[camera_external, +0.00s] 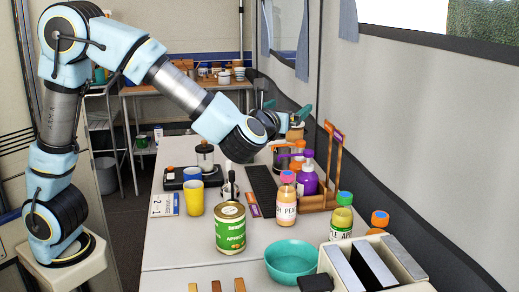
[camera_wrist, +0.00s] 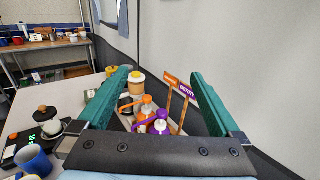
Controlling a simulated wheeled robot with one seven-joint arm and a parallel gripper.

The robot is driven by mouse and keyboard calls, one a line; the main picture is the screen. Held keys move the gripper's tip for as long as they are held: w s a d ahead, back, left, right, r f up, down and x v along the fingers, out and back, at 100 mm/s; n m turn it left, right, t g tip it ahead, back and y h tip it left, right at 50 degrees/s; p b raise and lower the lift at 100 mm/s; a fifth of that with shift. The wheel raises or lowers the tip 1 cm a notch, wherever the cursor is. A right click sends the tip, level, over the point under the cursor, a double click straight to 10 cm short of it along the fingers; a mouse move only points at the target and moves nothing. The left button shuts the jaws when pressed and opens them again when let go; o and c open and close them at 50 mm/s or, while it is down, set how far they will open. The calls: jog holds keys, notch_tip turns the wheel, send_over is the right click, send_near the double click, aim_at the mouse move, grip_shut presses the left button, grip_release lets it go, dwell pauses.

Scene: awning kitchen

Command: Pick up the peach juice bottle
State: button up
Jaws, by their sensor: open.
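A purple pump bottle (camera_external: 307,181) and wooden rack (camera_external: 330,175) stand behind the bottle. A green can (camera_external: 230,229), yellow cup (camera_external: 194,198), teal bowl (camera_external: 291,262) and apple bottle (camera_external: 341,223) surround it. The wall (camera_external: 410,120) bounds the right. Bare table lies front left.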

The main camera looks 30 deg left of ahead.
aim_at(283, 200)
jog(key=f, duration=2.4)
jog(key=shift+w+a+f, duration=0.15)
jog(key=shift+a+f, duration=0.05)
jog(key=shift+f, duration=0.05)
jog(key=w, duration=0.5)
jog(key=shift+a+f, duration=0.1)
jog(key=shift+a, duration=0.25)
jog(key=shift+c, duration=0.2)
grip_shut()
